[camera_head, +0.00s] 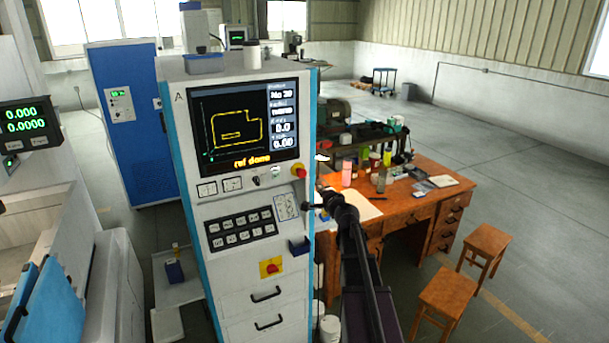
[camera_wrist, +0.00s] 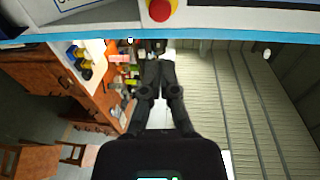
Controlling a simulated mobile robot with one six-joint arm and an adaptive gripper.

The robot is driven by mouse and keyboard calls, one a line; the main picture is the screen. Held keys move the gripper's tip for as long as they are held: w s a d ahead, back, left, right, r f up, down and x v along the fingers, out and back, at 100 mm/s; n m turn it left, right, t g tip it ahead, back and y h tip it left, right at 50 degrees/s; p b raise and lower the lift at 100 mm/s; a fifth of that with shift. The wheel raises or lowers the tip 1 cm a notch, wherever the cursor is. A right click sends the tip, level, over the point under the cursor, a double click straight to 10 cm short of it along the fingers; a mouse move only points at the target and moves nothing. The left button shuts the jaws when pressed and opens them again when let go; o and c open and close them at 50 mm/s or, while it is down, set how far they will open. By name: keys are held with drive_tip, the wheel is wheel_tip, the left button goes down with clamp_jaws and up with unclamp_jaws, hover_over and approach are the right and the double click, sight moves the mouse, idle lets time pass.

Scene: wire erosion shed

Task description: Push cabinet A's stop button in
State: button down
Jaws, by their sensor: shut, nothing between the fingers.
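Cabinet A (camera_head: 248,150) is a white cabinet with blue edges, a screen and the letter A, standing in the middle of the head view. Its stop button (camera_head: 299,171), a red mushroom head on a yellow base, is at the right edge of the panel below the screen. The red and yellow button also shows at the top of the wrist view (camera_wrist: 160,10). My gripper (camera_wrist: 156,62) is shut and empty, its fingers pointing towards the cabinet edge and apart from the button. In the head view my gripper (camera_head: 328,200) is right of and below the button.
A second red control on a yellow plate (camera_head: 271,267) sits lower on the cabinet. A cluttered wooden desk (camera_head: 405,207) and two stools (camera_head: 447,292) stand to the right. A blue cabinet (camera_head: 140,160) stands behind left. Open floor lies at the far right.

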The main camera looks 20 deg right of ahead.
sight(302, 173)
drive_tip(key=shift+w, duration=0.15)
drive_tip(key=w, duration=0.4)
drive_tip(key=w+f+b, duration=0.1)
drive_tip(key=w, duration=0.8)
drive_tip(key=shift+d+f, duration=0.25)
drive_tip(key=shift+f, duration=0.05)
drive_tip(key=shift+w, duration=0.35)
drive_tip(key=shift+w+b, duration=0.3)
drive_tip(key=shift+w, duration=0.65)
drive_tip(key=shift+r, duration=0.2)
